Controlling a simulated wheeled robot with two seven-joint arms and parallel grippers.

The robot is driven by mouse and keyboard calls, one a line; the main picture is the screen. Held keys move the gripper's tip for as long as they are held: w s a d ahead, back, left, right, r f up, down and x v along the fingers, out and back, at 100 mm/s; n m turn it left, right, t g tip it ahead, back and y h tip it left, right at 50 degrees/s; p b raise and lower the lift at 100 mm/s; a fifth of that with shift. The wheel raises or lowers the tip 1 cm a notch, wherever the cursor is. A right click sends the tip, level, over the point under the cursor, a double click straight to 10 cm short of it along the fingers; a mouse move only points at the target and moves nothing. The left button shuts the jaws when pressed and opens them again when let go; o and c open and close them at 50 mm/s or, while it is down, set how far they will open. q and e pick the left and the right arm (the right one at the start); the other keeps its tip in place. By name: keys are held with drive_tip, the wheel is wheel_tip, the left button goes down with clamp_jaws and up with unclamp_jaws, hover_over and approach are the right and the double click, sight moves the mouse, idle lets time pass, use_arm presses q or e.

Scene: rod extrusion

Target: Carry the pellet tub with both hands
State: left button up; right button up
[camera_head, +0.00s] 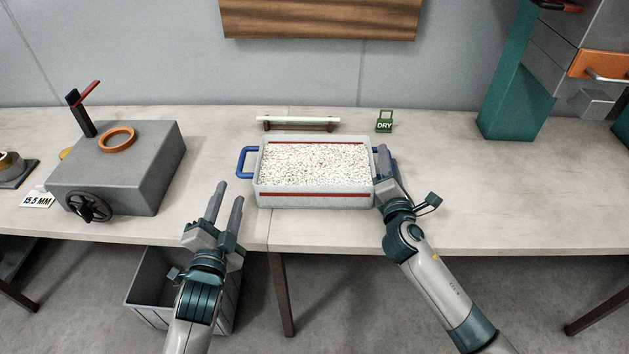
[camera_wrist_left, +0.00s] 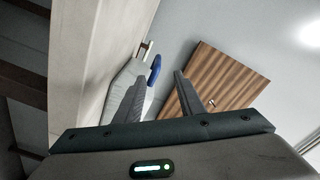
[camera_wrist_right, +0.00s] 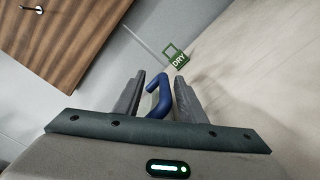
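The pellet tub (camera_head: 314,201) is a light grey box full of white pellets, standing level on the table, with a blue handle at each end. Its left handle (camera_head: 244,162) is free and also shows in the left wrist view (camera_wrist_left: 154,70). My left gripper (camera_head: 227,194) is open and empty, in front and to the left of the tub, apart from that handle. My right gripper (camera_head: 382,160) is at the right end of the tub. In the right wrist view the right blue handle (camera_wrist_right: 158,97) lies between its open fingers, with a gap visible on the right side.
A grey machine box (camera_head: 120,175) with a handwheel stands on the left. A green DRY tag (camera_head: 384,121) and a rod on a rack (camera_head: 298,124) are behind the tub. A teal machine (camera_head: 515,90) is at the back right. A grey bin (camera_head: 150,290) is on the floor.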

drive_tip(key=shift+s, duration=0.15)
drive_tip(key=s, duration=1.1)
drive_tip(key=shift+s+a, duration=0.25)
drive_tip(key=shift+s, duration=0.1)
use_arm(q)
drive_tip(key=shift+s, duration=0.1)
use_arm(e)
drive_tip(key=shift+s+f, duration=0.1)
